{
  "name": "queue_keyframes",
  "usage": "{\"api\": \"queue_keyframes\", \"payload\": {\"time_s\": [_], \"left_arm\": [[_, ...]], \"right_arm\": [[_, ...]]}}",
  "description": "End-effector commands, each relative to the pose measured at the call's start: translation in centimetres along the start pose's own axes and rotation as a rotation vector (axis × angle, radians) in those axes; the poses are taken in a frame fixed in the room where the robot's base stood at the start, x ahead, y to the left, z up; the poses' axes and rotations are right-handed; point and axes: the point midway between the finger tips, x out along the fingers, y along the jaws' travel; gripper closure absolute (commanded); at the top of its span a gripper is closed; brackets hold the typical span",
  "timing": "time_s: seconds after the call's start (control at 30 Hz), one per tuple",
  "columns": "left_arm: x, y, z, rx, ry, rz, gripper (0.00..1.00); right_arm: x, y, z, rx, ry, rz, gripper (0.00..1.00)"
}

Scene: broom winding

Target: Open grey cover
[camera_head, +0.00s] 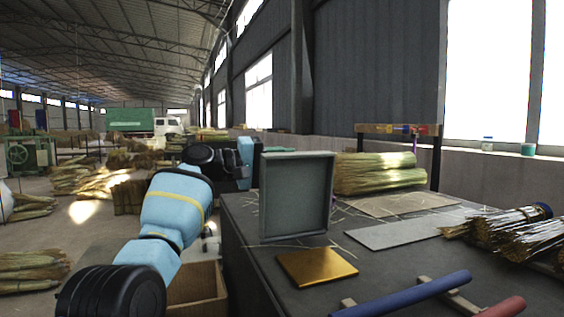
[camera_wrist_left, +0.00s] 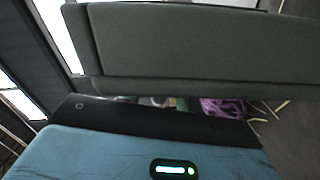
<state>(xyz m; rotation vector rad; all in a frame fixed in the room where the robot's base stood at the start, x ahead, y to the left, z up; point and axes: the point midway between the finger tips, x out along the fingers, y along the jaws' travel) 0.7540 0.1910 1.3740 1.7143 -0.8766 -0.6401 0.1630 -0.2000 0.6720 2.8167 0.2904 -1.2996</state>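The grey cover (camera_head: 296,197) stands upright on the dark table, its recessed, rimmed face toward the head camera. My left gripper (camera_head: 247,152) is behind its upper left edge, with the arm reaching in from the left. The fingertips are hidden, so I cannot tell whether they touch the cover. In the left wrist view, the grey cover (camera_wrist_left: 180,42) spans the top, close beyond the blue and black gripper body (camera_wrist_left: 150,150). Purple and other coloured items (camera_wrist_left: 222,107) show in the gap below it. My right gripper is not in view.
A gold plate (camera_head: 318,267) lies in front of the cover on the dark table (camera_head: 255,235). A blue roller (camera_head: 405,296) and a red one (camera_head: 503,307) are at the front. Straw bundles (camera_head: 378,174) and bound brooms (camera_head: 515,233) lie right. A wooden box (camera_head: 197,288) stands left of the table.

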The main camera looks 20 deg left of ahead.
Motion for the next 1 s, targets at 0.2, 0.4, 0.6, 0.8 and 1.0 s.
{"api": "queue_keyframes", "payload": {"time_s": [0.2, 0.4, 0.6, 0.8, 1.0], "left_arm": [[-0.2, 0.1, 0.0, 0.001, 0.001, 0.000, 0.66], [-1.7, 0.2, -0.1, 0.002, 0.003, 0.002, 0.66], [-4.3, 0.1, -0.1, 0.003, 0.004, 0.001, 0.66], [-6.7, -0.1, -0.1, 0.001, 0.003, 0.000, 0.66], [-7.8, 0.0, 0.0, -0.001, 0.000, 0.000, 0.66]], "right_arm": [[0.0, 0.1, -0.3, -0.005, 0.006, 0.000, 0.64], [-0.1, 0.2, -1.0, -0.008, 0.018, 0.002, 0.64], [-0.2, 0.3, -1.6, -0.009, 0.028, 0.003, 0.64], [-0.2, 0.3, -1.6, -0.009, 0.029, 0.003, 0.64], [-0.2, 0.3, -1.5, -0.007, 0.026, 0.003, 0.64]]}}
